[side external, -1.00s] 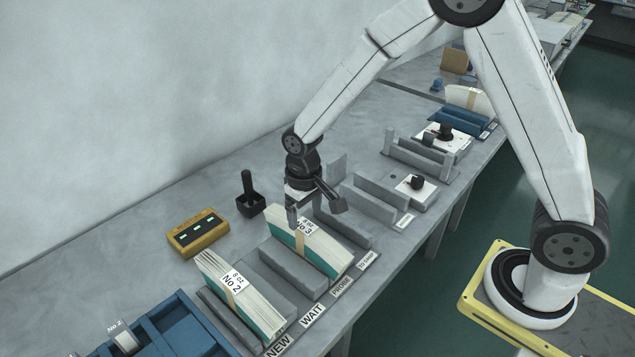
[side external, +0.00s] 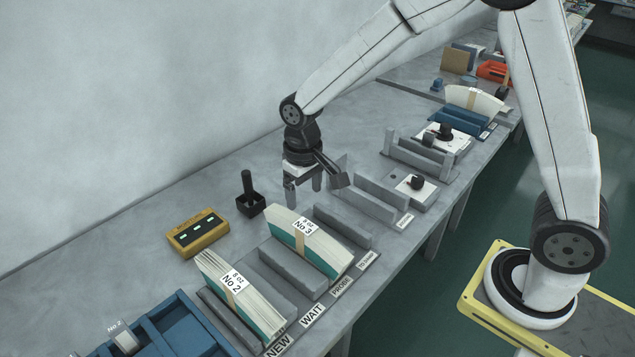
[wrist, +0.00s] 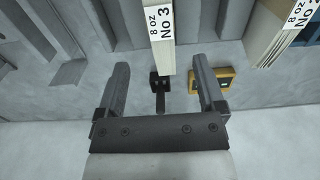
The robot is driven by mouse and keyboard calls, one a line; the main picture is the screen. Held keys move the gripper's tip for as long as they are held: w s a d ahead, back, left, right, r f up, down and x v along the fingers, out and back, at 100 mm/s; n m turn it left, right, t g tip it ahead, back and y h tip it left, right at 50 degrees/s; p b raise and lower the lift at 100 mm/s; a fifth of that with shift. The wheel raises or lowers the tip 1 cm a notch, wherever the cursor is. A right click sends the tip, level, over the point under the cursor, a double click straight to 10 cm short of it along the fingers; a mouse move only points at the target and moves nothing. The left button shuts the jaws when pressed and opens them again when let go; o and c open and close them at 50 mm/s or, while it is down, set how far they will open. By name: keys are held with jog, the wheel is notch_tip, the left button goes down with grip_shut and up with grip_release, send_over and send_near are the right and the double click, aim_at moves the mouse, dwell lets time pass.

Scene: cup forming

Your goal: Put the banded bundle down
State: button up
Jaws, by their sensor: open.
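The bundle marked 8 oz No 3 (side external: 312,238), pale sheets with a teal side and a tan band, stands on edge in a slot between grey dividers at the bench front. Its label end also shows at the top of the wrist view (wrist: 159,25). My gripper (side external: 304,194) is open and empty, above and behind the bundle and apart from it. In the wrist view its fingers (wrist: 161,75) are spread, with bench between them.
A yellow box with green lights (side external: 198,233) and a black holder with an upright handle (side external: 249,198) stand behind the bundles. Blue trays (side external: 165,335) are at front left. Grey dividers (side external: 343,226) and fixtures continue right. Slot labels (side external: 312,316) line the front edge.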

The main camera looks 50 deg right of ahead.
jog(key=s+d+t, duration=0.1)
jog(key=s+d, duration=0.2)
jog(key=s, duration=0.3)
jog(key=s+d+t, duration=0.1)
jog(key=s+d, duration=0.2)
jog(key=s, duration=0.4)
jog(key=shift+d+r+t, duration=0.25)
jog(key=shift+t, duration=0.05)
jog(key=shift+w, duration=0.1)
dwell(1.2)
